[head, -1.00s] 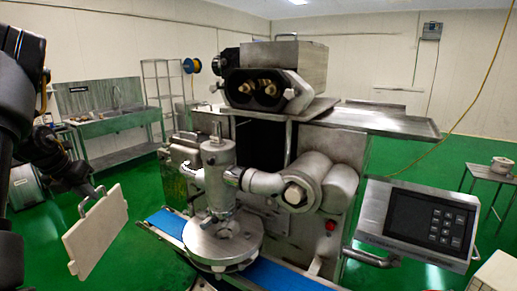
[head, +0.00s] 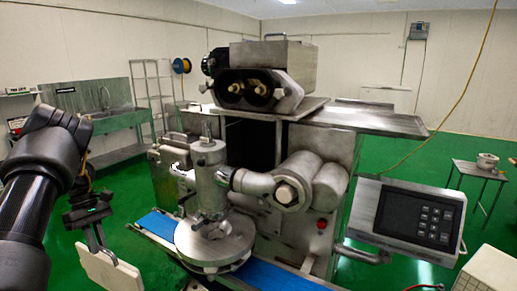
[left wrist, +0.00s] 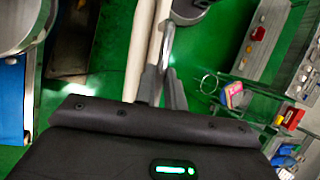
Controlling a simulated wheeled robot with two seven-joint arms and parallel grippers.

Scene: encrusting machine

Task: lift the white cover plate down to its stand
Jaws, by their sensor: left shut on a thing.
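The white cover plate (head: 108,271) hangs at the lower left of the head view, beside the machine's blue belt and cut off by the bottom edge. My left gripper (head: 93,236) is above it and shut on its handle. In the left wrist view the plate (left wrist: 141,50) shows nearly edge-on, with the gripper fingers (left wrist: 163,92) around its metal handle. The plate is in the air over the green floor. I cannot make out its stand. My right gripper is not in view.
The encrusting machine (head: 265,190) fills the middle, with a blue belt (head: 160,222) at its front left and a control panel (head: 410,217) at right. A sink bench (head: 105,112) and a rack stand behind left. A pale box (head: 487,273) is at the lower right.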

